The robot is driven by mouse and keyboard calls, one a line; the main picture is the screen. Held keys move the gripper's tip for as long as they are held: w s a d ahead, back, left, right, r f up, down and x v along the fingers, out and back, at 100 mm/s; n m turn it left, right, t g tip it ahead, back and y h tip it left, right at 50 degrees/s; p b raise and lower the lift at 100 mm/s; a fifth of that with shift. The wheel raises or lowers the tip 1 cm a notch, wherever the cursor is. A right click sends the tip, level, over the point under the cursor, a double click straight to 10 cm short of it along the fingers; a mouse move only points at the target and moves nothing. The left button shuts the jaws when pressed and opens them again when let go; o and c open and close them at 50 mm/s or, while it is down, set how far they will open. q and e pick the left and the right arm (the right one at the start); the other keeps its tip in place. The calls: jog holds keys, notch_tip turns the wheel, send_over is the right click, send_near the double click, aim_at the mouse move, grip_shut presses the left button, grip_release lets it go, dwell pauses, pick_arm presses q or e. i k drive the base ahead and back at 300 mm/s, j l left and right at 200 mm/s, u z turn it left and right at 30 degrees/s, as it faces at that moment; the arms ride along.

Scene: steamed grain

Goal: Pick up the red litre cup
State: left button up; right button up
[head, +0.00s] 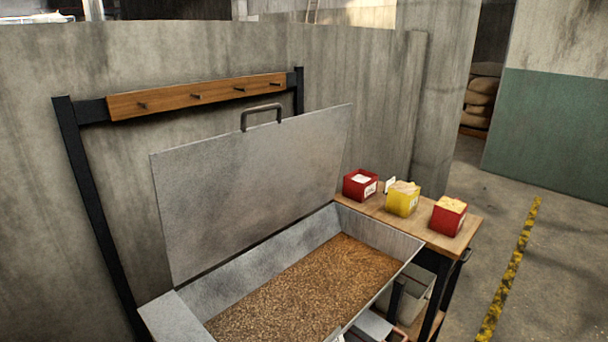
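Two red square containers stand on a wooden side shelf (446,238) at the right. One red container (354,189) is at the shelf's far left end and holds something white. I see no handle on either, and cannot tell whether either is the red litre cup. Neither of my grippers is in the head view.
A yellow container (402,202) stands between the red ones, near a small white card (390,185). An open metal trough (391,279) of brown grain fills the front, its lid (250,190) raised. A wooden peg rail (200,96) is empty. A grey bin (418,290) sits below the shelf.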

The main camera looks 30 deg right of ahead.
aim_at(448, 214)
jog(key=k+l+z, duration=0.25)
jog(key=z, duration=0.2)
jog(key=k+l+z, duration=0.25)
jog(key=z, duration=0.2)
jog(key=k+l+z, duration=0.1)
jog(key=l+z, duration=0.35)
